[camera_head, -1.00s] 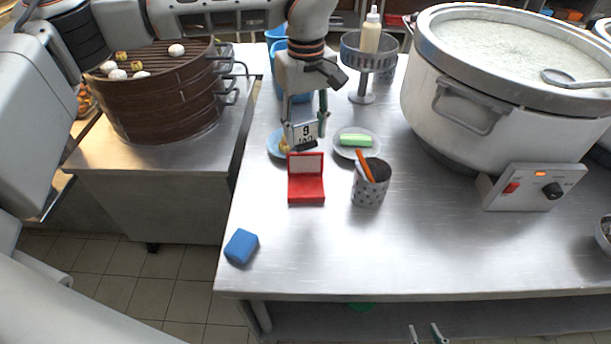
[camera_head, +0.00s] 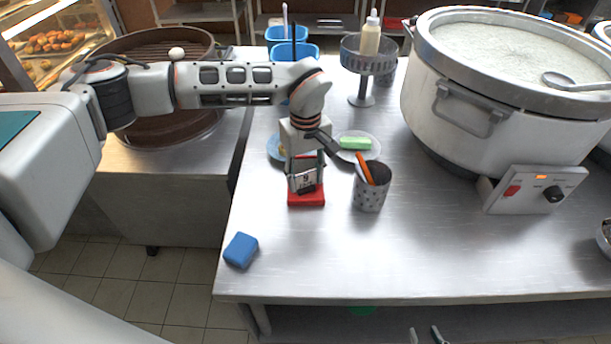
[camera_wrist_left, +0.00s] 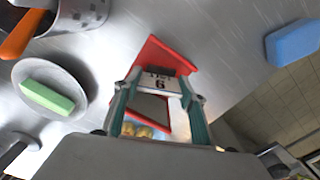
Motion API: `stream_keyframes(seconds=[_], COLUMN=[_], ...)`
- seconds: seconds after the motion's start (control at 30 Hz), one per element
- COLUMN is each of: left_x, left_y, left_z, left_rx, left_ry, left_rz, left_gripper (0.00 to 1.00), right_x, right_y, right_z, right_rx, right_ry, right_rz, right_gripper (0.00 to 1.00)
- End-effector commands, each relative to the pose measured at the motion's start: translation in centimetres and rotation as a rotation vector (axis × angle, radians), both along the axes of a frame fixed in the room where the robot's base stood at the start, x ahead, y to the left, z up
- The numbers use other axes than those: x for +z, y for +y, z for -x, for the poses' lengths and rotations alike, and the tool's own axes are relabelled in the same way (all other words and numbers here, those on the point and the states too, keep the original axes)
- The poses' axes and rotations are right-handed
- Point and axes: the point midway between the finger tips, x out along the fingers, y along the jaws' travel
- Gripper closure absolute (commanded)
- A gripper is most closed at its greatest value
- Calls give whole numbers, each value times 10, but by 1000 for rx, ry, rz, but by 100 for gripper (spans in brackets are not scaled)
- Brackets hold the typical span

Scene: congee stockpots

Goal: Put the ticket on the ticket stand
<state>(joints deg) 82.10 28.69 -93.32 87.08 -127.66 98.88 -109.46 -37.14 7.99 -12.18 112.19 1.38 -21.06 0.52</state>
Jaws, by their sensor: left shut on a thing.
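The ticket (camera_head: 306,180) is a small white card with a dark number. My left gripper (camera_head: 305,172) is shut on it, and the ticket also shows between the fingers in the left wrist view (camera_wrist_left: 160,80). The red ticket stand (camera_head: 306,200) is on the steel table. In the head view the ticket is in front of the stand's back panel, just above its base; I cannot tell whether they touch. The stand (camera_wrist_left: 165,52) is partly hidden by the gripper in the wrist view. My right gripper (camera_head: 426,335) shows only its fingertips, apart, at the bottom edge.
A perforated steel cup (camera_head: 370,194) with an orange-handled tool stands right of the stand. A plate with a green block (camera_head: 355,143) is behind. A blue block (camera_head: 241,249) lies front left. The large congee pot (camera_head: 470,115) is at right.

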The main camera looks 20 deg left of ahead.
Motion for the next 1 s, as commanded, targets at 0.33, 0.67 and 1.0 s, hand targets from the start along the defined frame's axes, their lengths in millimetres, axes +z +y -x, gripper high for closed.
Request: stream_keyframes(seconds=[0.33,0.67,1.0], left_x=[-1,-1,38], left_y=[0,0,0], left_z=[0,0,-2], left_rx=[0,0,-1], left_ry=[-1,-1,-6], left_rz=[1,1,0], left_gripper=[49,42,42], right_x=[0,3,3], right_y=[0,0,0], right_z=[0,-2,-2], right_rx=[0,0,0], right_ry=[-1,-7,-6], right_rz=[0,-2,-1], right_gripper=[72,72,72])
